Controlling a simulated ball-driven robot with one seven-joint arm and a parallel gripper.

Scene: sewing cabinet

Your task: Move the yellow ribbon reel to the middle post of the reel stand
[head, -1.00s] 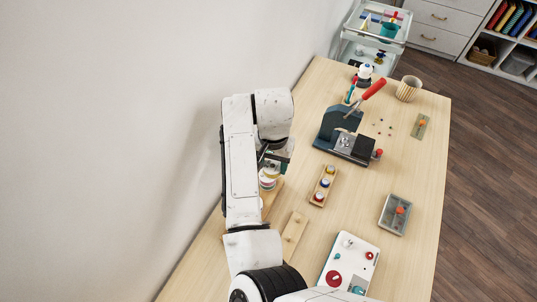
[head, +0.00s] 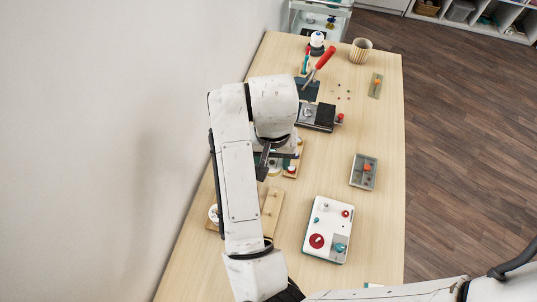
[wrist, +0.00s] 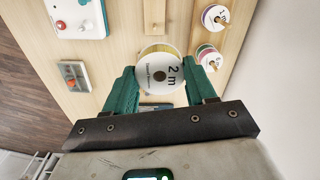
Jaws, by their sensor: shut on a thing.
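My gripper (wrist: 161,88) is shut on the yellow ribbon reel (wrist: 160,72), whose white face reads "2 m" and whose yellowish edge shows in the wrist view. In the head view my gripper (head: 267,163) is partly hidden by my arm, above the table beyond the reel stand. The reel stand (head: 272,208) is a pale wooden board with short posts. In the wrist view the stand (wrist: 154,14) shows above the held reel, which hides part of it. The reel is apart from the stand.
A second board bears a white reel (head: 213,213); two reels, one green and pink (wrist: 208,57), show there in the wrist view. A white panel with knobs (head: 328,228) and a grey tray (head: 364,171) lie to the right. A press (head: 318,115) stands farther back.

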